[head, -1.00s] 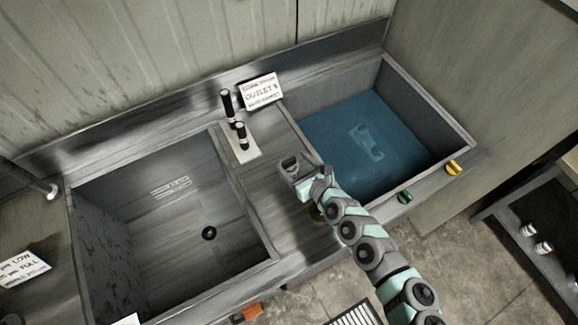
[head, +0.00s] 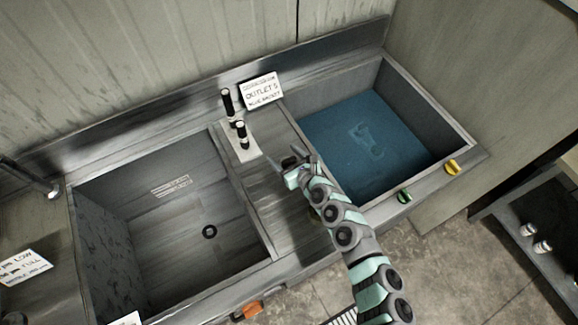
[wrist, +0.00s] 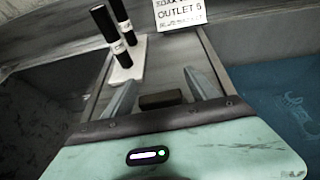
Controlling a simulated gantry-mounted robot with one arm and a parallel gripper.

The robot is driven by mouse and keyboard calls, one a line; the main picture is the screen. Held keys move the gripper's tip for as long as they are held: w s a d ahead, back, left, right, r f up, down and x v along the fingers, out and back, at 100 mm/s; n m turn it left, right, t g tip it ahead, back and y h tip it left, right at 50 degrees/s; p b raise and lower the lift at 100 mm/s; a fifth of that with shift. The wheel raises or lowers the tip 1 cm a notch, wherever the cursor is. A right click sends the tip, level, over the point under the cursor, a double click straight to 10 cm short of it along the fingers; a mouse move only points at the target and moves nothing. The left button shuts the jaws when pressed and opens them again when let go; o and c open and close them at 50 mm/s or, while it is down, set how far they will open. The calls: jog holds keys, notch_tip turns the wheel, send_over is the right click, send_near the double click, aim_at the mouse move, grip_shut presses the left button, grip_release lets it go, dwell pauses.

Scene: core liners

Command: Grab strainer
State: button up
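I cannot clearly make out a strainer. A pale, blurred shape (head: 366,143) shows in the blue water of the right basin (head: 440,115); I cannot tell what it is. It also shows faintly in the wrist view (wrist: 296,112). My gripper (head: 294,160) is over the metal divider between the two basins, left of the water. In the wrist view, the fingers of my gripper (wrist: 160,72) are apart, with nothing visible held between them. A dark block lies low between them, possibly part of the gripper.
Two black-and-white cylinders (head: 234,118) stand on a white plate (head: 241,148) behind the gripper. An outlet sign (head: 262,91) leans at the back.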

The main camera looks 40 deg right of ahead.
jog(key=c, duration=1.4)
